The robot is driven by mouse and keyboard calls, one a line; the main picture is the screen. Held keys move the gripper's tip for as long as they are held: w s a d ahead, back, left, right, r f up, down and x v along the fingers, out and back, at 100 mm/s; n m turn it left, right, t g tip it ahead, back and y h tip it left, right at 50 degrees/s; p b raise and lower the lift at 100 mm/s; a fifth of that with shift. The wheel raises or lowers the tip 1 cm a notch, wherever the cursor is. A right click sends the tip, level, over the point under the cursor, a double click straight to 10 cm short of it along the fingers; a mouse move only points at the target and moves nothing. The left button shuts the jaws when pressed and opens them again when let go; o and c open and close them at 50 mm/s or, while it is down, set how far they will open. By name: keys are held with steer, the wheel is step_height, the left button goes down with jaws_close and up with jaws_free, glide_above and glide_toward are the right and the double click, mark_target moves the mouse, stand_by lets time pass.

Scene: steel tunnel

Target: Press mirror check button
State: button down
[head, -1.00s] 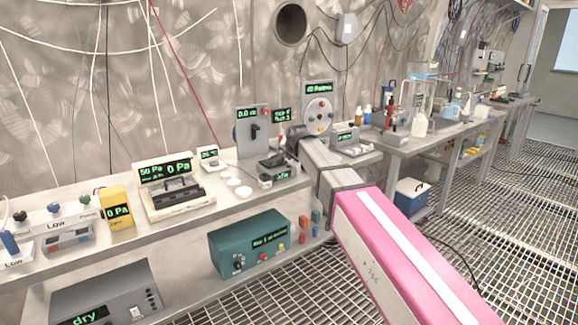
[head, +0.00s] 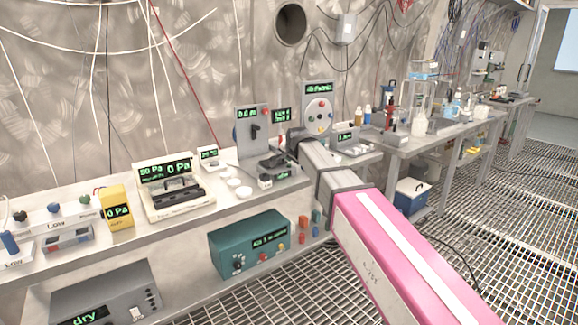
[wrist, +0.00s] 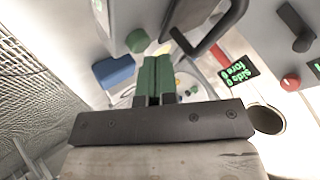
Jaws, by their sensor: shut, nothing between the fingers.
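No label that I can read says mirror check, so I cannot tell which button it is. My gripper (wrist: 153,82) shows in the wrist view with its green fingers together and nothing between them. A round green button or knob (wrist: 138,40) on a pale grey device lies just beyond the fingertips, slightly left; I cannot tell whether they touch. In the head view my arm reaches to the bench, and the fingers are hidden behind it. A grey upright panel (head: 318,108) there has a round face with coloured buttons.
A grey panel with a red knob (wrist: 290,82) and a lit "fore side" display (wrist: 237,72) are on the right in the wrist view, near a dark handle (wrist: 212,35). The bench (head: 205,210) is crowded with instruments. The grated floor (head: 500,225) at right is mostly clear.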

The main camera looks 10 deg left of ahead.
mark_target(290, 165)
steer(key=shift+f, duration=0.4)
stand_by(0.7)
steer(key=shift+r, duration=0.8)
steer(key=shift+r, duration=2.55)
